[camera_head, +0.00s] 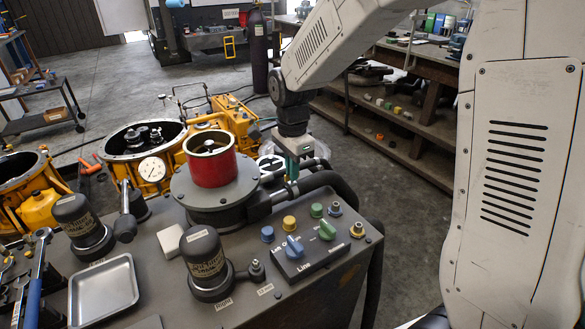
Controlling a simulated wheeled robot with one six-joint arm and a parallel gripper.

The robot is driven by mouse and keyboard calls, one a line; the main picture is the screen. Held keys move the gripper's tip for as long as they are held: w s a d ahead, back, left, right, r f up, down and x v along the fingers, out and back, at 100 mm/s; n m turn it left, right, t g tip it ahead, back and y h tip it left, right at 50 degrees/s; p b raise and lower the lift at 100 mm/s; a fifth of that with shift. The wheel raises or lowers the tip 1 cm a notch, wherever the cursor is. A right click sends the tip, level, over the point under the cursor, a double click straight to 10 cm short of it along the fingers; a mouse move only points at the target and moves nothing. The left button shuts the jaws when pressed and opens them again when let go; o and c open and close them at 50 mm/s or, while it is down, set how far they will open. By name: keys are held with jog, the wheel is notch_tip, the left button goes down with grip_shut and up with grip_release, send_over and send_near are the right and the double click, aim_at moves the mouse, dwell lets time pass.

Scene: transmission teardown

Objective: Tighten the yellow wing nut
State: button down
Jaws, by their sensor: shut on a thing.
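My gripper (292,178) points down behind the back edge of the bench top, close to the black hoses. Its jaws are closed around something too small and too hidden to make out. A small yellow knob-like piece (289,222) sits on the bench top below and in front of my gripper, apart from it. I cannot tell whether it has wings. A blue piece (267,234) and a green piece (317,210) of similar shape stand either side of it. No other piece can be made out clearly as a yellow wing nut.
A black switch box with a blue knob (294,247) and a green knob (327,230) stands in front. A red cylinder (210,162) rises to the left. A metal tray (101,291) and dark capped canisters (205,262) occupy the left side. Thick hoses (330,183) crowd my gripper.

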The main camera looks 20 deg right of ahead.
dwell(0.4)
jog(key=c, duration=1.6)
grip_release()
jog(key=shift+r, duration=0.1)
notch_tip(320, 180, up, 8)
jog(key=shift+f, duration=0.15)
